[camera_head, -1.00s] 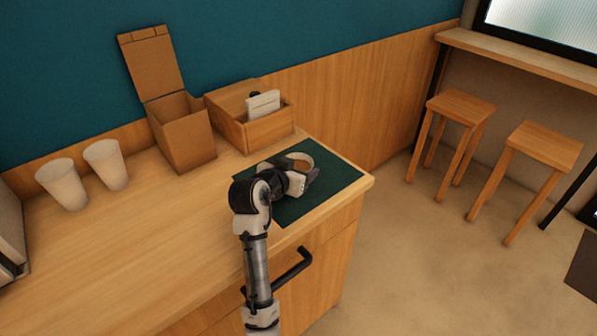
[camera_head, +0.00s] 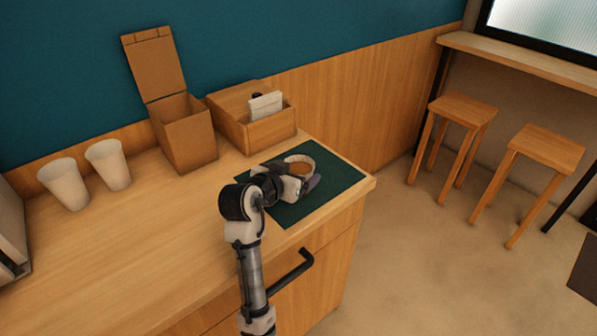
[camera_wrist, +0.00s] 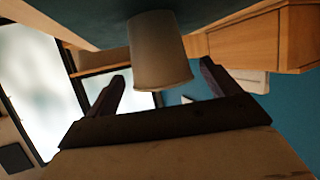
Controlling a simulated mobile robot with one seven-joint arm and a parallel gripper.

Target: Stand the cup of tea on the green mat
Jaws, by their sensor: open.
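The cup of tea (camera_head: 303,161) is pale, with brown tea showing inside its rim. It stands upright on the dark green mat (camera_head: 335,184) at the counter's right end. My gripper (camera_head: 292,180) is low over the mat on the near side of the cup and hides its lower part. In the wrist view, which is upside down, the cup (camera_wrist: 160,50) shows between the two dark fingers, which are spread with a gap on each side. The green mat (camera_wrist: 105,22) is at the top there.
A wooden box (camera_head: 262,130) with a white packet stands just behind the mat. An open brown carton (camera_head: 183,135) and two pale cups (camera_head: 63,184) (camera_head: 108,165) stand further left. The counter's middle is clear. Two stools (camera_head: 461,112) (camera_head: 540,150) stand on the floor at right.

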